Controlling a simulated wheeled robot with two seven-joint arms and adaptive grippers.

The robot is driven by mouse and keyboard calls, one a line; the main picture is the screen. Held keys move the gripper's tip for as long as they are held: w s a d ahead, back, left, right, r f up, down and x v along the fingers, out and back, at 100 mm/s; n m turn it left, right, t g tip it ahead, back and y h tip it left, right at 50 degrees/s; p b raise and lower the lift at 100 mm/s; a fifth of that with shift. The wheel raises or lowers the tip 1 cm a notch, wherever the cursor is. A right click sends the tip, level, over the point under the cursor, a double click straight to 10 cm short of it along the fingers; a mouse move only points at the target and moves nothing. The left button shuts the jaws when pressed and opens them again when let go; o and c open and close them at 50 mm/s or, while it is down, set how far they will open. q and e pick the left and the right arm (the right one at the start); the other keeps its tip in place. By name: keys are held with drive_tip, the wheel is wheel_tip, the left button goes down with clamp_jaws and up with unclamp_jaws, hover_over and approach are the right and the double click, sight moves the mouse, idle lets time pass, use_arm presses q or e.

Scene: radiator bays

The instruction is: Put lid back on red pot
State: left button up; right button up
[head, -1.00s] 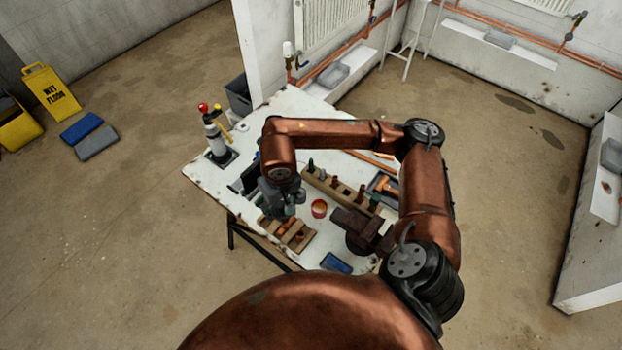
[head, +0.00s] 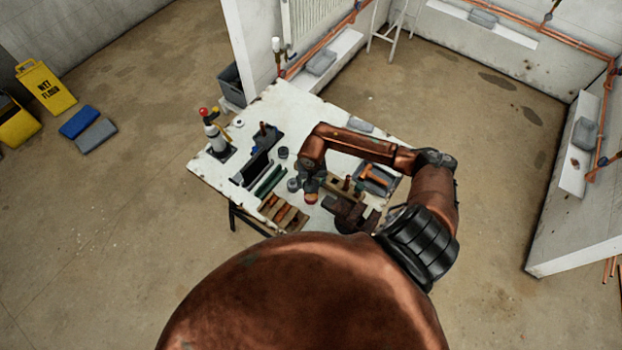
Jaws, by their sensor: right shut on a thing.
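The red pot (head: 311,199) stands on the white workbench, left of the dark vise, and shows red and yellow below my right gripper. My right gripper (head: 311,188) points down directly over the pot, very close to its top. It is shut on the lid, which is small and mostly hidden by the fingers. I cannot tell whether the lid touches the pot. My left gripper is not in view.
The workbench (head: 220,178) is crowded. A dark vise (head: 351,213) stands right of the pot, a wooden rack (head: 284,214) lies front left, and a tray with a hammer (head: 377,178) is at right. A gas torch (head: 213,134) stands at the left.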

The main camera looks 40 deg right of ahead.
drive_tip(key=shift+f+b, duration=0.4)
drive_tip(key=shift+f, duration=0.9)
drive_tip(key=shift+f+b, duration=0.5)
drive_tip(key=shift+f, duration=0.3)
drive_tip(key=shift+f+b, duration=0.8)
drive_tip(key=shift+b, duration=0.05)
drive_tip(key=shift+f+b, duration=0.35)
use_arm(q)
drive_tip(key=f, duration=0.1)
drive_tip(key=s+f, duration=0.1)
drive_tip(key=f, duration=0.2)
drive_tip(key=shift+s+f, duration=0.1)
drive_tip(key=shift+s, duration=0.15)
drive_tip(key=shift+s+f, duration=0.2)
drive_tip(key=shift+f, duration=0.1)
use_arm(e)
drive_tip(key=shift+a, duration=0.1)
use_arm(q)
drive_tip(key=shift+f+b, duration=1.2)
drive_tip(key=shift+b, duration=0.25)
use_arm(e)
drive_tip(key=shift+f, duration=0.15)
